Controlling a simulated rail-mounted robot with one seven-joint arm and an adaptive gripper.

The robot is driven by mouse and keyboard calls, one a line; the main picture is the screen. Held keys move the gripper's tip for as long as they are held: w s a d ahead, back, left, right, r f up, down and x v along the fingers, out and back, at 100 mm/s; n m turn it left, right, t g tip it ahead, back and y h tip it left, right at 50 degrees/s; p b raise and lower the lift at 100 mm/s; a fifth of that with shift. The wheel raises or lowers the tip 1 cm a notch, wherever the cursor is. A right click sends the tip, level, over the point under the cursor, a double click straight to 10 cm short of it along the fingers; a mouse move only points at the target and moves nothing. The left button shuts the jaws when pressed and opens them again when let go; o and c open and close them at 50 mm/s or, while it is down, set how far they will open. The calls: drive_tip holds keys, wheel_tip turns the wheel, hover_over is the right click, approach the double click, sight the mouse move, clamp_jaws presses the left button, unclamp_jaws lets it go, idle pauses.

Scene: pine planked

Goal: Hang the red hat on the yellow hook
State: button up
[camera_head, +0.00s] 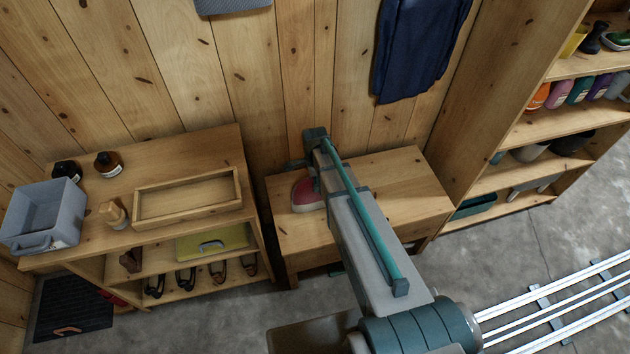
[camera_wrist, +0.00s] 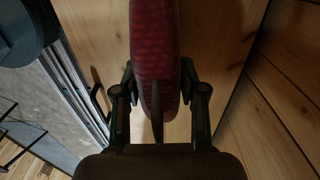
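The red hat (camera_head: 308,193) rests on the low wooden bench (camera_head: 408,185) by the wall, partly hidden behind my arm in the head view. In the wrist view the hat (camera_wrist: 155,50) fills the middle, seen edge-on, with a dark thin edge toward me. My gripper (camera_wrist: 157,72) is at the hat, one finger on each side of it. The fingers look spread and close to the hat's sides; whether they touch it is hard to tell. In the head view the fingers are hidden by my arm. I see no yellow hook in either view.
A blue garment (camera_head: 420,45) and a grey cloth (camera_head: 230,5) hang on the plank wall. A shelf at left bears a grey bin (camera_head: 45,215), a wooden tray (camera_head: 190,197) and bottles. A tall shelf (camera_head: 515,130) stands at right. The bench's right part is clear.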

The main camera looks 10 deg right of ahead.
drive_tip(key=shift+o, duration=1.3)
